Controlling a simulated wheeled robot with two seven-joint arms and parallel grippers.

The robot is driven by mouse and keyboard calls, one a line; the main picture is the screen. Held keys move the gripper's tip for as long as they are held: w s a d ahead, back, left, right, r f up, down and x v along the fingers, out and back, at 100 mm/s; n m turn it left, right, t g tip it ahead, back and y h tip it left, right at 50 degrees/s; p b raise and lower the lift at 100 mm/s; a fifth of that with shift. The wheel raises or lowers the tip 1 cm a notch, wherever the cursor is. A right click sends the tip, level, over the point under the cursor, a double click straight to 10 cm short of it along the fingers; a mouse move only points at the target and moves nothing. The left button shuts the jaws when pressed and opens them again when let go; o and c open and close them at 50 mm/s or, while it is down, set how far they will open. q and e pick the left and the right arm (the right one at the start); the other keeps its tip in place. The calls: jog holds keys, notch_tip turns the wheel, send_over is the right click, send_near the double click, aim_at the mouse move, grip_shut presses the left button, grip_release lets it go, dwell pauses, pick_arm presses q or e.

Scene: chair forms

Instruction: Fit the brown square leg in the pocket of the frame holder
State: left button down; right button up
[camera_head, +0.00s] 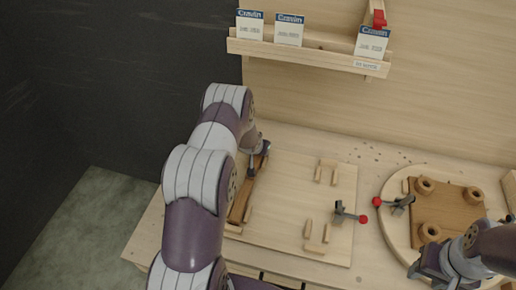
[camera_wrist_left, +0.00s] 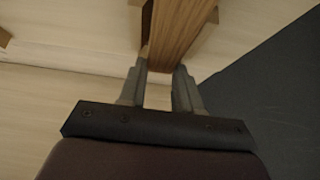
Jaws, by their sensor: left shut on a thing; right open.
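The brown square leg (camera_head: 241,201) lies slanting along the left side of the frame holder, a pale wood board (camera_head: 285,205). Small blocks stand by its near end; whether it sits fully in the pocket there I cannot tell. My left gripper (camera_head: 262,149) is at the leg's far end, partly behind my left arm. In the left wrist view, the leg (camera_wrist_left: 181,32) runs away between the two grey fingers of the left gripper (camera_wrist_left: 160,85), which is shut on it. My right gripper (camera_head: 418,268) is open at the lower right, near the round board, with no leg in it.
A toggle clamp with a red tip (camera_head: 345,213) is on the holder's right side, and another (camera_head: 398,204) is by the round board (camera_head: 391,232). That board carries a brown seat (camera_head: 446,205) with several round sockets. A shelf (camera_head: 305,57) with cards is at the back.

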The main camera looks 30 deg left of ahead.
pick_arm(q)
jog(key=shift+f+b, duration=0.3)
jog(key=shift+f, duration=0.05)
jog(key=c, duration=0.7)
grip_release()
jog(key=b+v, duration=0.2)
jog(key=v, duration=1)
jog(key=shift+s+r, duration=0.15)
jog(key=shift+r, duration=0.2)
